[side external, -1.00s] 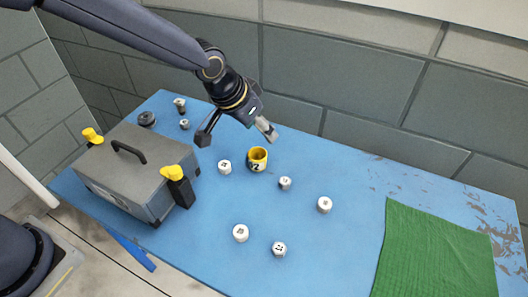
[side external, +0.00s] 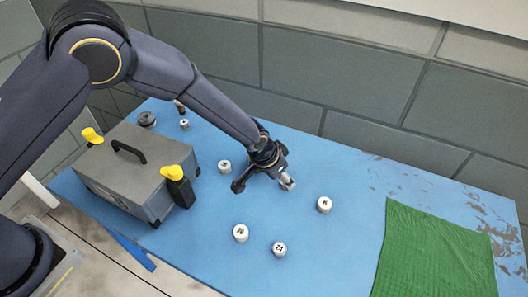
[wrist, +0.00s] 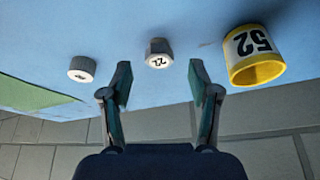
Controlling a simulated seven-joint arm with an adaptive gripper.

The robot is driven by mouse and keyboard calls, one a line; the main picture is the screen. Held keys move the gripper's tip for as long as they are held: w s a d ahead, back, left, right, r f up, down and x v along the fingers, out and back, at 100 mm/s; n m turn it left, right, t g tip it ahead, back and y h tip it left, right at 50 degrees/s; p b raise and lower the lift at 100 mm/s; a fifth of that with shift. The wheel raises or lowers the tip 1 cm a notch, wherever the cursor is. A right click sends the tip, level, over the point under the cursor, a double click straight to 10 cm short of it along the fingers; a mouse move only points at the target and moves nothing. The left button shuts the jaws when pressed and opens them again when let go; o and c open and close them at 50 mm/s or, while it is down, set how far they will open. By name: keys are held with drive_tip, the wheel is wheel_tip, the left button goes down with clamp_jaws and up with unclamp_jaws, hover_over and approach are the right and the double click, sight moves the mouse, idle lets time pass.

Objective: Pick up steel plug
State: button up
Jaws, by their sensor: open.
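A small grey-sided plug with a white top marked 22 (wrist: 158,53) stands upright on the blue table, centred just beyond my fingertips in the wrist view. It appears to be the steel plug. My gripper (wrist: 160,84) is open and empty, its fingers spread wider than the plug and not touching it. In the side external view my gripper (side external: 263,184) is low over the middle of the table, and its fingers hide the plug wholly or mostly.
A yellow cup marked 52 (wrist: 254,58) stands near the right finger; my arm hides it in the side view. White-topped plugs (side external: 324,205), (side external: 241,233), (side external: 279,249), (side external: 225,167) stand around. A grey case (side external: 140,165) is left, a green cloth (side external: 437,250) right.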

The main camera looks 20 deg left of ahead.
drive_tip(key=x, duration=0.4)
drive_tip(key=shift+d, duration=0.1)
drive_tip(key=shift+r, duration=0.1)
clamp_jaws()
